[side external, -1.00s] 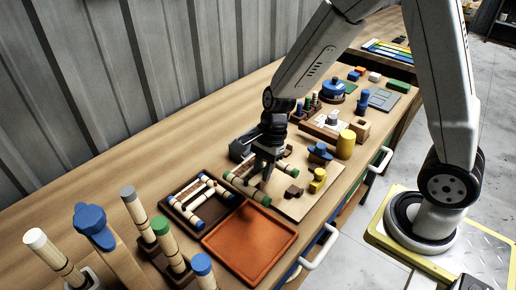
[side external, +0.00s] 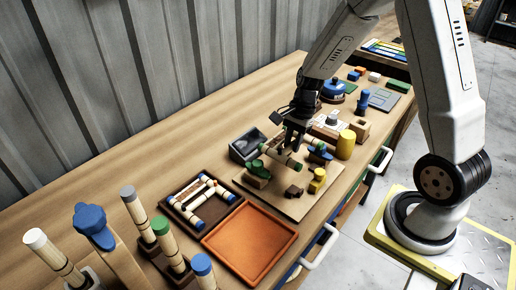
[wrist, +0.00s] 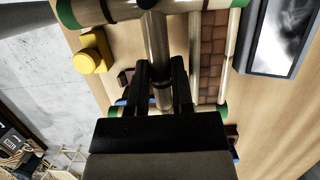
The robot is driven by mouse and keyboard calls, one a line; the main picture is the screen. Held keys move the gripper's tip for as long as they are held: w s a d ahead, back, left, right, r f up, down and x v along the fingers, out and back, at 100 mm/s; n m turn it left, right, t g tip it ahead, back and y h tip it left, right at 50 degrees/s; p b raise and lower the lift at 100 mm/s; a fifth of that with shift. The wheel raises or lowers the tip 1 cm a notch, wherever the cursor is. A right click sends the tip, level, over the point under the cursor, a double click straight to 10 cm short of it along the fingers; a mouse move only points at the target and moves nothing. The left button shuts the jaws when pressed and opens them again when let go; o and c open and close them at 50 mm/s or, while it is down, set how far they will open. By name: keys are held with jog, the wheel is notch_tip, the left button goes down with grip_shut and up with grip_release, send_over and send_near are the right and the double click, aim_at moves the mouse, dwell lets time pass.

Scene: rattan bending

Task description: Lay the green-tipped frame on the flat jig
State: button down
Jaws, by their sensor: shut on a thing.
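My gripper (side external: 292,138) is shut on the green-tipped frame (side external: 280,154) and holds it over the tan board. In the wrist view, my gripper (wrist: 161,85) grips a middle rod of the frame (wrist: 157,38); rods with green ends lie at top and bottom, and a woven brown patch shows between rods. The tan board (side external: 273,197), which looks like the flat jig, carries blue, yellow and green blocks and small dark brown pieces. The frame looks raised; its exact height is hard to tell.
A dark grey tray (side external: 241,152) stands left of the board. A brown tray (side external: 200,229) with a blue-tipped frame (side external: 206,187) and an empty orange tray (side external: 250,240) lie in front. A yellow cylinder (side external: 346,144) stands to the right. Several upright rods stand at the near left.

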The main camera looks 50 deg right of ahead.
aim_at(287, 173)
jog(key=shift+f, duration=0.1)
jog(key=shift+f, duration=3.4)
jog(key=shift+f, duration=0.25)
jog(key=shift+c, duration=2.1)
grip_release()
jog(key=shift+r, duration=4.55)
